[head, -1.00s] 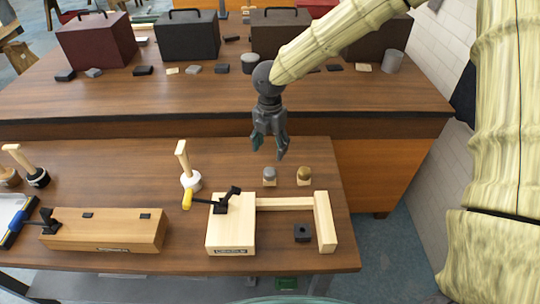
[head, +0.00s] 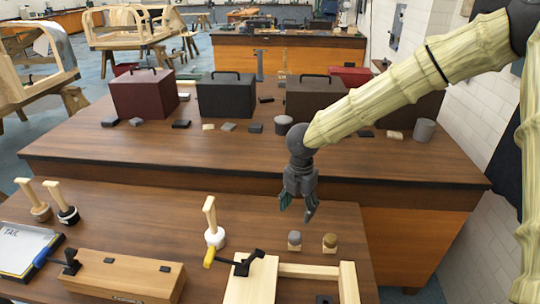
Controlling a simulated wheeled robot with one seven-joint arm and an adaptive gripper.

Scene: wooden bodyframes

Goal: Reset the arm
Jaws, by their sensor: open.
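My gripper (head: 297,206) hangs from my arm above the back part of the front table (head: 150,218), fingers pointing down. Its fingers are apart with nothing between them. Two small knobs, one grey (head: 294,239) and one brown (head: 330,241), stand on the table just below and in front of it in the picture. A pale wooden jig (head: 250,285) with a black and yellow toggle clamp (head: 236,262) lies nearer; its near end is cut off by the frame.
A white-headed mallet (head: 214,236) and two more mallets (head: 41,212) stand on the front table. A long wooden box (head: 122,275) lies at left. The rear table (head: 240,160) carries a dark red case (head: 143,95), black cases and small blocks. A white wall (head: 465,90) stands at right.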

